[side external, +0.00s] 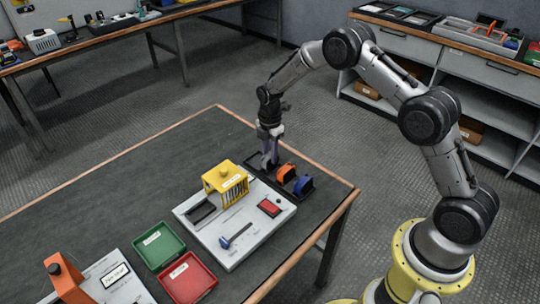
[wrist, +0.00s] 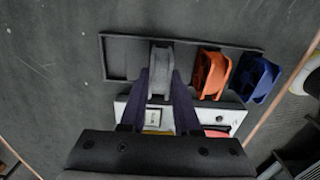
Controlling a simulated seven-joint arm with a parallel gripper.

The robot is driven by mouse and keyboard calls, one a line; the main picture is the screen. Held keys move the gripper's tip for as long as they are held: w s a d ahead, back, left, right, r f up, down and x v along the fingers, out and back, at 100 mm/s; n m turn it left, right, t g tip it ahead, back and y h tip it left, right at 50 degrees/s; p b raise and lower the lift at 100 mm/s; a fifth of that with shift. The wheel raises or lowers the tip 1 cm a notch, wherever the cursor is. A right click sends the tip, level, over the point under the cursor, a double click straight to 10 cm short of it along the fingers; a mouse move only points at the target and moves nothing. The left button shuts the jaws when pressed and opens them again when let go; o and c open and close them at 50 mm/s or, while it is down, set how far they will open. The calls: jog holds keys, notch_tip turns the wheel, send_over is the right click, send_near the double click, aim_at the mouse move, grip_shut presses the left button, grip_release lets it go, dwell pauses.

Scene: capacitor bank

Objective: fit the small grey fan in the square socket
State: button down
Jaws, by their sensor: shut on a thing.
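My gripper (side external: 268,160) points down over the left part of a black tray at the back of the table. In the wrist view, its two dark purple fingers (wrist: 160,88) are shut on the small grey fan (wrist: 160,62). The fan is at the tray, left of the other fans; I cannot tell whether it is lifted off the tray floor. In the side view the fan is mostly hidden by the fingers. I cannot make out the square socket for certain on the light grey board (side external: 275,228), whose far part is covered by a yellow cage.
An orange fan (side external: 286,173) and a blue fan (side external: 303,186) stand in the black tray (wrist: 118,60), right of the grey one. The yellow cage (side external: 222,184), a blue lever (side external: 236,237) and a red block (side external: 269,207) are on the board. Green (side external: 158,245) and red trays (side external: 188,279) lie left.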

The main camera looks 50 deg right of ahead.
jog(key=shift+r, duration=3.1)
jog(key=shift+r, duration=0.35)
notch_tip(320, 180, up, 8)
jog(key=a, duration=2.8)
jog(key=shift+w+d+f, duration=0.15)
jog(key=shift+f, duration=2.5)
jog(key=shift+w+d+f, duration=0.1)
jog(key=shift+f, duration=2.55)
jog(key=shift+f, duration=1.1)
